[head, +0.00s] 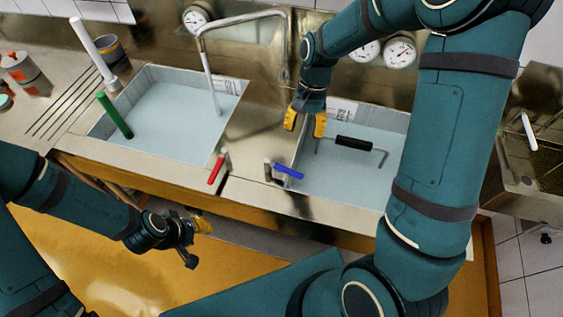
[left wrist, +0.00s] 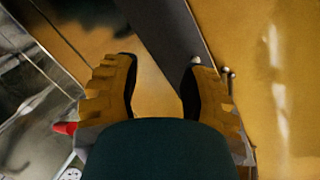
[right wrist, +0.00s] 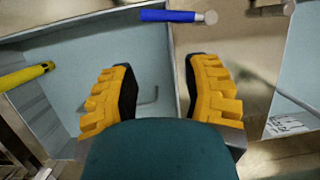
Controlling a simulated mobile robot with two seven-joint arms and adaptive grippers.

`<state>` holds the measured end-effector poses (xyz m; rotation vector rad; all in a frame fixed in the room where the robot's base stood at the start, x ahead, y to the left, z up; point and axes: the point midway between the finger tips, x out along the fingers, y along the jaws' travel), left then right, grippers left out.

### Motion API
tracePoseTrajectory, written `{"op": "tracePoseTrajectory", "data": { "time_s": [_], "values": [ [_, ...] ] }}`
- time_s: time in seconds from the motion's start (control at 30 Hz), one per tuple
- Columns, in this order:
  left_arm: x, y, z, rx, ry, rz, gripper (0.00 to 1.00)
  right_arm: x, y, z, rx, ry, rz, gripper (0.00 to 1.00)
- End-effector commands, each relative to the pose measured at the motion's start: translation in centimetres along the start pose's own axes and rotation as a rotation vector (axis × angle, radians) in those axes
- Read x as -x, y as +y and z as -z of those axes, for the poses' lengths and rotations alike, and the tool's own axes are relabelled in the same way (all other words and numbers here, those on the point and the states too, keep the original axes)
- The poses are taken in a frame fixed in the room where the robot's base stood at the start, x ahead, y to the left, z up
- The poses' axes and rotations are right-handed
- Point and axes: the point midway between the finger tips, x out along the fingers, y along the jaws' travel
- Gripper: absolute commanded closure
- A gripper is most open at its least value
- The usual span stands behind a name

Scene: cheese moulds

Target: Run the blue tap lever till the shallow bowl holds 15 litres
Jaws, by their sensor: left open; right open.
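The blue tap lever (head: 288,171) sits on the front rim between the two basins; it also shows at the top of the right wrist view (right wrist: 168,16). The left basin (head: 170,115) and right basin (head: 340,180) are pale blue inside; I cannot tell which is the shallow bowl or how much water each holds. My right gripper (head: 306,120) is open and empty, pointing down above the right basin's left end, behind the lever and apart from it. My left gripper (head: 197,240) is open and empty, low in front of the counter.
A red lever (head: 217,168) stands left of the blue one. A bent spout (head: 205,65) hangs over the left basin. A black-handled tool (head: 353,143) lies across the right basin. White (head: 90,45) and green (head: 114,114) handles stand at left. Round gauges (head: 400,51) line the back wall.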

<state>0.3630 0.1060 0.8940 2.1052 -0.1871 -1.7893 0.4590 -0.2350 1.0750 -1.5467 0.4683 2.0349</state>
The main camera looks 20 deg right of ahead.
Motion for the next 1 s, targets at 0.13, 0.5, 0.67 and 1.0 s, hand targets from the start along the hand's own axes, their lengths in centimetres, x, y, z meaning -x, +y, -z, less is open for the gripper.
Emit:
{"op": "tracePoseTrajectory", "data": {
  "time_s": [0.13, 0.5, 0.67, 1.0],
  "values": [
    [-2.9, -1.1, -0.7, -0.002, -0.009, 0.002, 0.56, -0.3, -0.5, -0.4, 0.285, 0.022, -0.002, 0.52],
    [-8.3, -3.0, -2.1, -0.007, -0.030, 0.008, 0.56, 0.1, -1.0, -2.3, 1.038, 0.062, -0.042, 0.52],
    [-9.7, -3.5, -2.5, -0.009, -0.036, 0.009, 0.56, 0.4, -0.9, -3.0, 1.264, 0.070, -0.061, 0.52],
    [-10.5, -3.7, -2.8, -0.011, -0.040, 0.009, 0.56, -0.7, -0.8, -3.3, 1.385, 0.068, -0.073, 0.52]
  ]
}}
